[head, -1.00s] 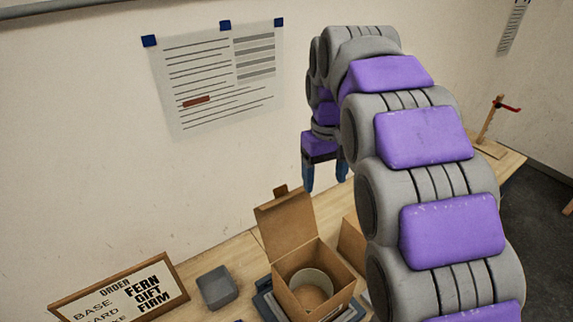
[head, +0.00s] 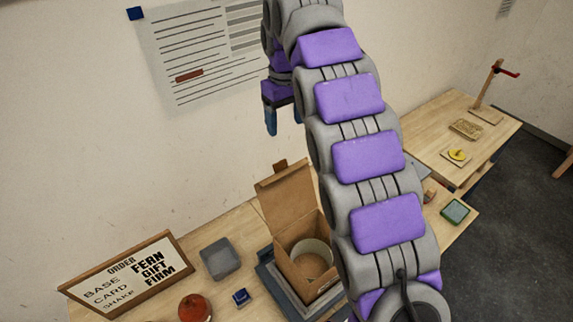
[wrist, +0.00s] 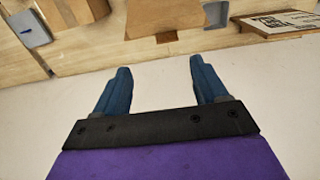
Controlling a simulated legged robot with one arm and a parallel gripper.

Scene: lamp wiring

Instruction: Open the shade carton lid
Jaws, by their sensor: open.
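The shade carton (head: 305,262) is a brown cardboard box on the bench, and its lid (head: 287,197) stands raised at the back with a small tab on top. A pale round shade (head: 311,260) sits inside it. My gripper (head: 271,130) is above and behind the carton, apart from it, near the wall. In the wrist view my gripper (wrist: 161,75) has its two blue fingers spread wide with nothing between them. The raised lid (wrist: 165,16) shows at the top of the wrist view.
An order sign (head: 128,275) leans at the left, beside a grey bin (head: 220,259). A red round object (head: 194,308) and a small blue item (head: 241,297) lie in front. A second table (head: 440,130) stands at the right. My arm hides part of the bench.

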